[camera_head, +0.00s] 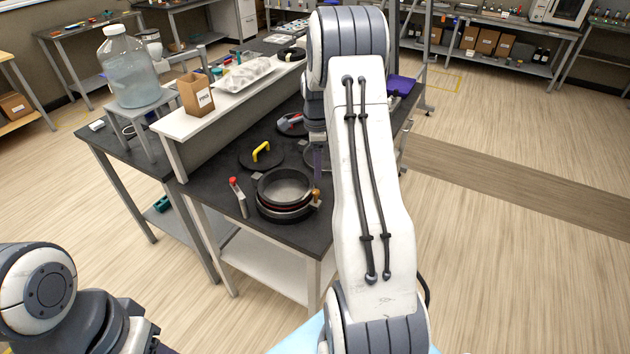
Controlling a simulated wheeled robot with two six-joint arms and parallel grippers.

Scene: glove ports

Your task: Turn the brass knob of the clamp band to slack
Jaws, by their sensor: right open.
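The glove port's dark round ring (285,208) sits on the dark bench top, with a thin red line around it, which I take for the clamp band. The small brass knob (316,197) is at the ring's right side. My right gripper (317,172) points down just above the knob, open; only a dark finger shows, and my own white arm hides much of it. I cannot tell whether it touches the knob. My left arm is at the bottom left; only a dark part near its gripper (150,340) shows, its fingers cut off or unclear.
A black lid with a yellow handle (262,152) lies behind the ring. A red-topped white tool (238,196) stands to its left. A raised white shelf (215,112) holds a cardboard box (196,94). A large clear bottle (128,66) is on a stand at the left.

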